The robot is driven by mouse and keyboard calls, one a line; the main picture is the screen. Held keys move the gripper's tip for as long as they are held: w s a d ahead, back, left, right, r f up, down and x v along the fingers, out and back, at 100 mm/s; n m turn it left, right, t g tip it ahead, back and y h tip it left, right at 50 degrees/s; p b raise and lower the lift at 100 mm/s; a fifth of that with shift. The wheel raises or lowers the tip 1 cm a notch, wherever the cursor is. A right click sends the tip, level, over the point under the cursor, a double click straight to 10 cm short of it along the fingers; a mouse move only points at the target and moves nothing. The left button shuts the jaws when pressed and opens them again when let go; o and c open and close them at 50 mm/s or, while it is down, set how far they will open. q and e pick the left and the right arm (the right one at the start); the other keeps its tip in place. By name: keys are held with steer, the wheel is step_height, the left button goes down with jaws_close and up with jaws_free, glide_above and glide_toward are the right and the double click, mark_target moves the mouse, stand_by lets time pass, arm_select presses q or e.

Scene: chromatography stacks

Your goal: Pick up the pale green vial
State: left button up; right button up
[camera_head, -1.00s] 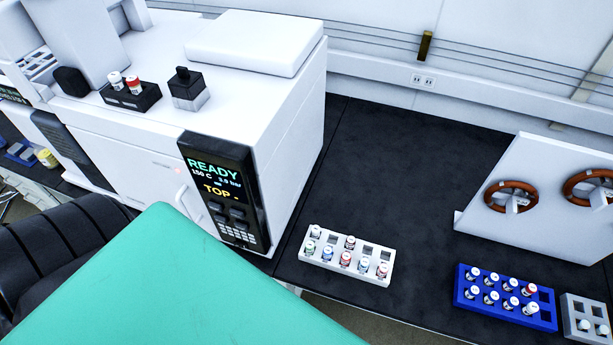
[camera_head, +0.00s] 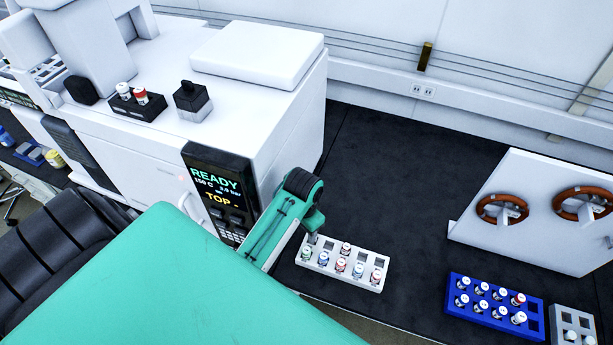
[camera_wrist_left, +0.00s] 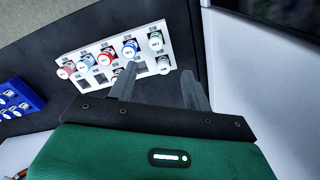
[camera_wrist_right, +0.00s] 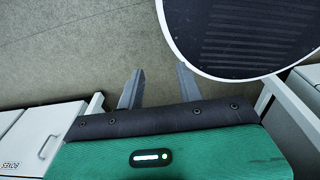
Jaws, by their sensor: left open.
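The white rack (camera_head: 361,283) on the dark bench holds several capped vials. At its left end, a green-tinted vial (camera_head: 306,255) stands in the front row; it also shows in the left wrist view (camera_wrist_left: 155,39). Behind it stands a paler vial (camera_wrist_left: 163,65) with a faint green-grey tint. I cannot tell for sure which is the pale green one. My left gripper (camera_head: 313,236) is over the rack's back left corner, fingers pointing down. In the left wrist view it is open and empty (camera_wrist_left: 159,80), the paler vial beyond its fingertips. My right gripper (camera_wrist_right: 155,80) is open and empty over the floor.
A large white instrument (camera_head: 260,105) with a READY display stands left of the rack. A blue rack (camera_head: 528,325) and a grey rack (camera_head: 560,310) with vials stand to the right. A round dark-topped object (camera_wrist_right: 245,35) is near the right gripper.

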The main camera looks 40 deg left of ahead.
arm_select(q)
steer(key=p, duration=0.2)
glide_above(306, 250)
steer(key=f, duration=0.7)
steer(key=shift+w+a, duration=0.1)
steer(key=shift+a, duration=0.25)
steer(key=shift+f, duration=0.5)
steer(key=shift+d+f+p, duration=0.15)
steer(key=shift+f+p, duration=0.3)
steer(key=shift+f, duration=0.05)
steer(key=f, duration=0.2)
steer(key=f+p, duration=0.1)
steer(key=shift+d, duration=0.25)
steer(key=shift+f, duration=0.6)
arm_select(e)
step_height(306, 250, up, 4)
steer(key=shift+s+a+r, duration=0.1)
steer(key=shift+a, duration=0.05)
arm_select(q)
steer(key=shift+c, duration=0.2)
